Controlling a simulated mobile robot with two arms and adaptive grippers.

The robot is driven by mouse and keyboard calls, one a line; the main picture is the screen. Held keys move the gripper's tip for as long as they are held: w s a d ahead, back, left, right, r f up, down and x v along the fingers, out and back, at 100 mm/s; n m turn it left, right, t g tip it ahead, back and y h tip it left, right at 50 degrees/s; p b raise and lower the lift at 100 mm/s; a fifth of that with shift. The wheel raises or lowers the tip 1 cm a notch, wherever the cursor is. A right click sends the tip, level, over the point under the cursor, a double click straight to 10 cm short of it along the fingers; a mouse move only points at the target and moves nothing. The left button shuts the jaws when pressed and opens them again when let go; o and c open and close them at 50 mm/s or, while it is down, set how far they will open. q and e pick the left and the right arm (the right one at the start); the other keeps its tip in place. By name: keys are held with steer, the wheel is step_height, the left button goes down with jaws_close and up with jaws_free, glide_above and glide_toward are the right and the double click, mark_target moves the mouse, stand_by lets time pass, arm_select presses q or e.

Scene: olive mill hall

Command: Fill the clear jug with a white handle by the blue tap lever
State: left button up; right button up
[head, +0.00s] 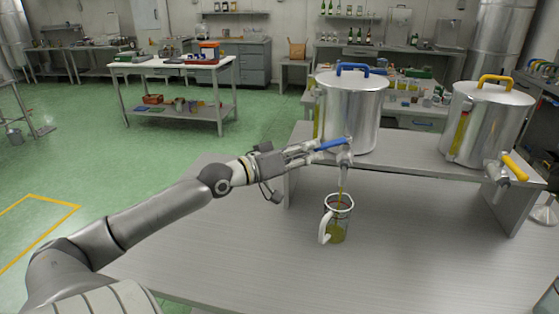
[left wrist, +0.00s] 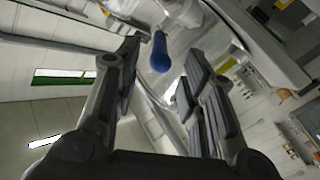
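The clear jug (head: 341,213) stands upright on the table under the tap of the drum with the blue handle. Its white handle (head: 325,226) points left. A yellow-green stream runs from the tap (head: 345,160) into the jug, and liquid shows in its lower part. A reddish line rings the jug near the top. The blue tap lever (head: 332,144) lies to the left of the tap. My left gripper (head: 312,152) is at the lever. In the left wrist view the blue lever (left wrist: 160,52) shows between its spread fingers. My right gripper is not in view.
The steel drum with a blue handle (head: 352,108) and the drum with a yellow handle (head: 486,122) stand on a raised shelf (head: 405,160). A yellow tap lever (head: 515,167) is at the right. The table (head: 240,250) is clear left of the jug.

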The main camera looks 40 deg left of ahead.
arm_select(q)
steer(key=v, duration=0.7)
stand_by(0.3)
steer(key=shift+s, duration=0.15)
